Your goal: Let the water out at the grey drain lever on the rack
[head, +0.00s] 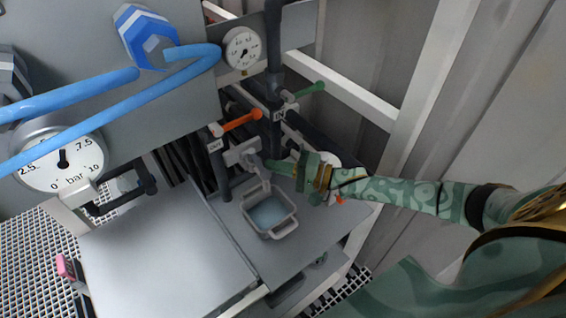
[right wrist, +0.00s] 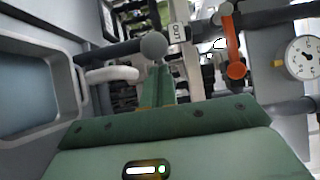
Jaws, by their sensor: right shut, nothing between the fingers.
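The grey drain lever (head: 256,162) is on the rack just above a small tub, below the orange lever. In the right wrist view its round grey knob (right wrist: 154,46) shows right at the tips of my fingers. My right gripper (head: 275,166) is shut and empty, reaching in from the right with its tips beside the lever. I cannot tell whether they touch. The white tub (head: 293,226) stands under the lever with bluish water in it; its wall also shows in the right wrist view (right wrist: 70,105). My left gripper is not in view.
The orange lever (head: 240,122) and the green lever (head: 308,89) are on pipes above my gripper. Gauges (head: 62,160) and blue hoses (head: 120,92) fill the upper left. The grey worktop (head: 165,245) at left is clear. Dark pipes crowd behind the lever.

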